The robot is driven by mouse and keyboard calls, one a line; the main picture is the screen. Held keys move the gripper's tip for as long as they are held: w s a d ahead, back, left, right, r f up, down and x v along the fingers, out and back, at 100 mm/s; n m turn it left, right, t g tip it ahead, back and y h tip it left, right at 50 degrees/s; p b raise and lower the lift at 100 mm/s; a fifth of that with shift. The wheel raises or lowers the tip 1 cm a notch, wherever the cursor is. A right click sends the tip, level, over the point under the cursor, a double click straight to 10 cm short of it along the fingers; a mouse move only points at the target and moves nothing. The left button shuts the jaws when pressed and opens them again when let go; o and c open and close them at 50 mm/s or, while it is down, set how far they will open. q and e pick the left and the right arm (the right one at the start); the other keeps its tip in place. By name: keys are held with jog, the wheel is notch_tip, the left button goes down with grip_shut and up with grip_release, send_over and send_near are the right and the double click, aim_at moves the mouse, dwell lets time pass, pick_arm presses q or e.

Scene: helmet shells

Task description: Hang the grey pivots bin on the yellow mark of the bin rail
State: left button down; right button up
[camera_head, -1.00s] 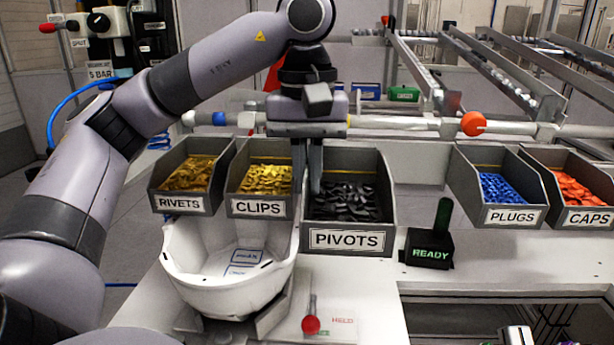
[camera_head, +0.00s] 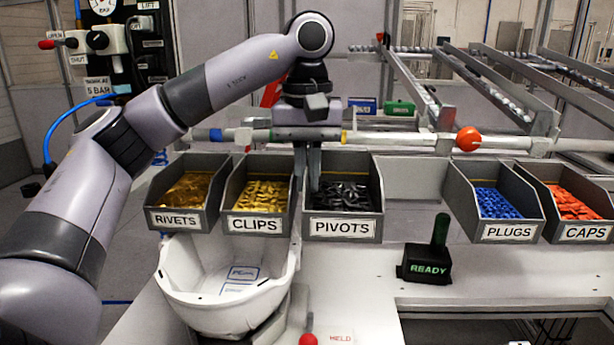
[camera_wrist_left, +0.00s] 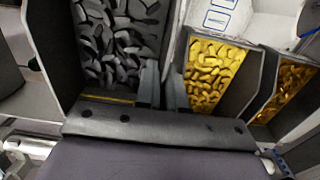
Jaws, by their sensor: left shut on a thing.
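The grey pivots bin (camera_head: 343,228), labelled PIVOTS and full of dark parts, is upright just right of the clips bin (camera_head: 256,224). My left gripper (camera_head: 307,190) is shut on its left side wall, fingers pointing down. In the left wrist view the fingers (camera_wrist_left: 163,90) straddle the wall between the dark pivots and the yellow clips. The bin rail (camera_head: 395,139) runs behind the bins. A yellow mark (camera_head: 344,137) shows on it just right of my gripper, above the pivots bin. The bin's back edge is partly hidden, so I cannot tell whether it touches the rail.
The rivets bin (camera_head: 186,218) is at the left; the plugs bin (camera_head: 508,230) and caps bin (camera_head: 583,228) are at the right. Bare space lies between pivots and plugs. A white helmet shell (camera_head: 225,290) sits below clips. A READY box (camera_head: 428,265) stands on the table.

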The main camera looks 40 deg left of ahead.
pick_arm(q)
jog(key=shift+w+a, duration=1.65)
jog(key=shift+w, duration=0.3)
jog(key=shift+f+b, duration=0.55)
jog(key=shift+f, duration=0.55)
jog(key=c, duration=1.2)
grip_release()
jog(key=shift+f, duration=0.1)
jog(key=shift+o, duration=0.2)
notch_tip(320, 180, up, 3)
jog(key=shift+f+p, duration=0.2)
jog(key=shift+p, duration=0.4)
jog(key=shift+r, duration=2.35)
